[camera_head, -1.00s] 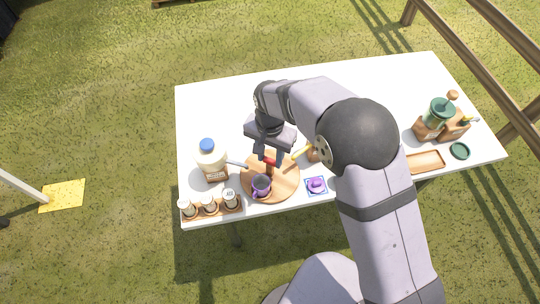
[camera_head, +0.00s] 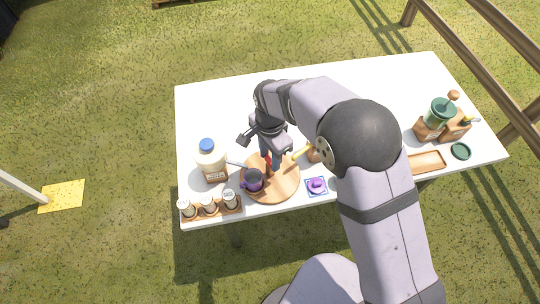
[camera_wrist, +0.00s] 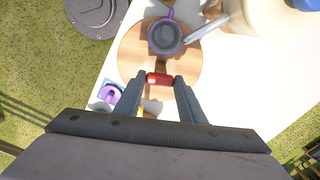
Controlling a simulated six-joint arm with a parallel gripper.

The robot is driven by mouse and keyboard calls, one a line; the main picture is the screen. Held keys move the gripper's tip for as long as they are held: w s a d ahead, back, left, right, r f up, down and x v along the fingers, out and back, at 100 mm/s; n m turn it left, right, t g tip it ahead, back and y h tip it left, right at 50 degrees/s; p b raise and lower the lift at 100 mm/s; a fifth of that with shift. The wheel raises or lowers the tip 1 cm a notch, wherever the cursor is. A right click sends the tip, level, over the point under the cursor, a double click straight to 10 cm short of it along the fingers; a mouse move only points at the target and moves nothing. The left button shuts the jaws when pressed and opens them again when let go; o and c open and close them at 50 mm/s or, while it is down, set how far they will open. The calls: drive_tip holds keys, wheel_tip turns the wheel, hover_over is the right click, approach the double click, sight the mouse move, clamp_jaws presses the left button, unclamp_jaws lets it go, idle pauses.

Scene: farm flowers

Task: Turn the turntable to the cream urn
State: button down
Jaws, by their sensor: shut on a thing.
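The turntable (camera_head: 285,184) is a round wooden disc on the white table; it also shows in the wrist view (camera_wrist: 132,52). A red handle (camera_wrist: 160,79) stands on it. My gripper (camera_head: 267,163) is shut on this red handle, one finger on each side. A purple mug (camera_head: 254,181) stands on the disc at its left side. The cream urn (camera_head: 211,163), with a blue top, stands just left of the turntable. Its grey spout (camera_head: 235,162) points toward the mug, and in the wrist view the spout tip (camera_wrist: 190,38) shows at the mug's rim.
A yellow spout (camera_head: 300,152) reaches toward the disc from the right, its source mostly behind my arm. A rack of shakers (camera_head: 208,207) stands at front left. A blue coaster with a purple piece (camera_head: 316,187) lies right of the disc. A green grinder (camera_head: 438,114) stands far right.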

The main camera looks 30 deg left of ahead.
drive_tip(key=shift+w+r+m, duration=0.15)
drive_tip(key=shift+m, duration=1.95)
drive_tip(key=shift+a+m, duration=0.1)
drive_tip(key=shift+m, duration=0.3)
drive_tip(key=c, duration=1.2)
unclamp_jaws()
drive_tip(key=shift+o, duration=0.2)
drive_tip(key=shift+r+b, duration=1.25)
drive_tip(key=shift+r, duration=2.4)
